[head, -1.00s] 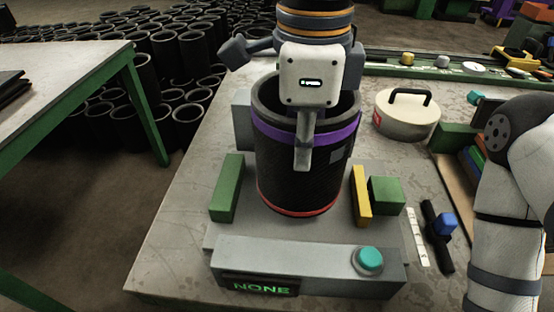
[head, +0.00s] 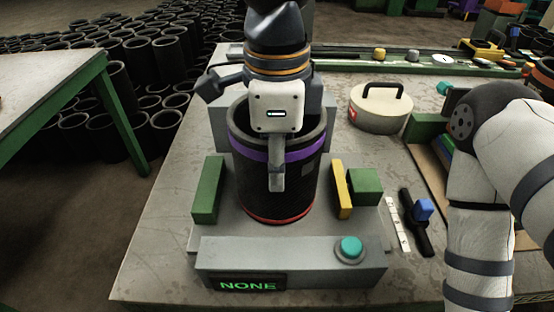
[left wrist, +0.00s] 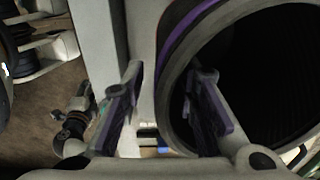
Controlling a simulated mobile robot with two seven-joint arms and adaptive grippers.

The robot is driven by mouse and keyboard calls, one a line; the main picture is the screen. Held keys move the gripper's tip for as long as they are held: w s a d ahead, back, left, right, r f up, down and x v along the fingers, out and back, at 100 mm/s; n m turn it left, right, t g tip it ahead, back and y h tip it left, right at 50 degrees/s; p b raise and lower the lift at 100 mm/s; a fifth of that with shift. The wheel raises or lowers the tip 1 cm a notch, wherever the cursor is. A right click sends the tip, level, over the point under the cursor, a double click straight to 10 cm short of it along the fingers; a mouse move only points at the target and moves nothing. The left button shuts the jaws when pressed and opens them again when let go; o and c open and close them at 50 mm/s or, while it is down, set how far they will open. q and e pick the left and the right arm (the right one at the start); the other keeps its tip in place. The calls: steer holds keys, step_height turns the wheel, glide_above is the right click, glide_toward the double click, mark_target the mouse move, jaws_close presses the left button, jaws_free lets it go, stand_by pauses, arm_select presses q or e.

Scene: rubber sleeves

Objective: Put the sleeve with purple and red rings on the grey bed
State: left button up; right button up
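The black sleeve (head: 294,186) stands upright on the grey bed (head: 214,238), with its purple ring near the top and its red ring at the bottom. Its open mouth also shows in the left wrist view (left wrist: 262,75). My left gripper (head: 277,188) is above the sleeve's near wall, with one finger in front of it. In the left wrist view my left gripper (left wrist: 163,112) has its fingers apart, one inside the mouth and one outside, with a gap between the outer finger and the wall.
Green blocks (head: 208,190) and a yellow block (head: 342,189) flank the sleeve. In front is a grey console with a teal button (head: 349,247) and a display (head: 249,284) reading NONE. Many black sleeves fill the floor behind.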

arm_select(q)
step_height(320, 180, up, 12)
steer(key=shift+s+r, duration=0.1)
